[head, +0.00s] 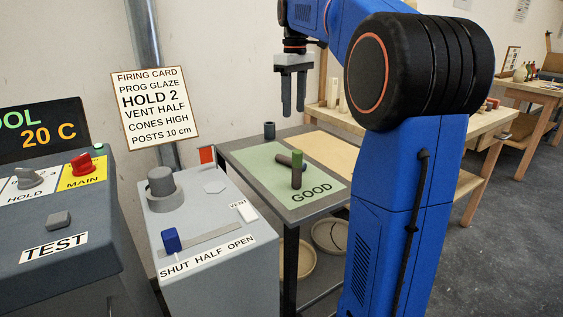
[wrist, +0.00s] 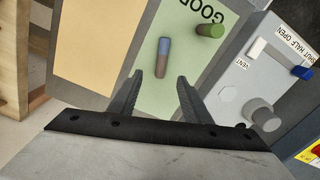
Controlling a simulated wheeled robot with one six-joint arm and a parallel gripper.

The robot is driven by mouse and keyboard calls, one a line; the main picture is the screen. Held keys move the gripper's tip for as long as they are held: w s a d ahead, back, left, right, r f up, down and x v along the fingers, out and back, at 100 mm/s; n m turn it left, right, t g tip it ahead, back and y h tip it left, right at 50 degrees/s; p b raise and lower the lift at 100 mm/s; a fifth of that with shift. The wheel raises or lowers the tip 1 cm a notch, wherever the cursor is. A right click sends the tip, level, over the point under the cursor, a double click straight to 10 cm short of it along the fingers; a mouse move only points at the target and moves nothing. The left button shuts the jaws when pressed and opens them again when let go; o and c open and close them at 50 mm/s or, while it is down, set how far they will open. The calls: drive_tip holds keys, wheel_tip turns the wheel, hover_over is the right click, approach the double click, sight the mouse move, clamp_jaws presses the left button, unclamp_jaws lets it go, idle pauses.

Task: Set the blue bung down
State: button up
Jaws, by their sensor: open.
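The blue bung (wrist: 164,47), a two-tone cylinder with a blue end and a brown end, appears to lie on the green mat marked GOOD in the wrist view. A green-ended piece (wrist: 210,30) is close beside it; its green end also shows in the head view (head: 297,158). The two pieces overlap in the head view, where the blue end is not clear. My gripper (head: 293,108) is open and empty, well above the back of the table. In the wrist view its fingers (wrist: 160,80) are spread, with nothing between them.
The green mat (head: 254,167) adjoins a tan area (head: 331,151) on the same table. A dark cylinder (head: 269,130) stands at the table's back edge. The grey vent console (head: 205,285) with a blue slider knob (head: 171,240) stands close on the left.

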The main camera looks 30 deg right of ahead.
hover_over(290, 162)
drive_tip(key=w+d, duration=0.1)
drive_tip(key=d, duration=0.1)
drive_tip(key=f, duration=1.1)
drive_tip(key=shift+a+f, duration=0.2)
drive_tip(key=shift+f, duration=0.2)
drive_tip(key=shift+w+a+f, duration=0.1)
drive_tip(key=shift+a+f, duration=0.1)
drive_tip(key=shift+f, duration=1.2)
drive_tip(key=shift+a+f, duration=0.15)
drive_tip(key=shift+f, duration=1.2)
drive_tip(key=shift+c, duration=0.2)
clamp_jaws()
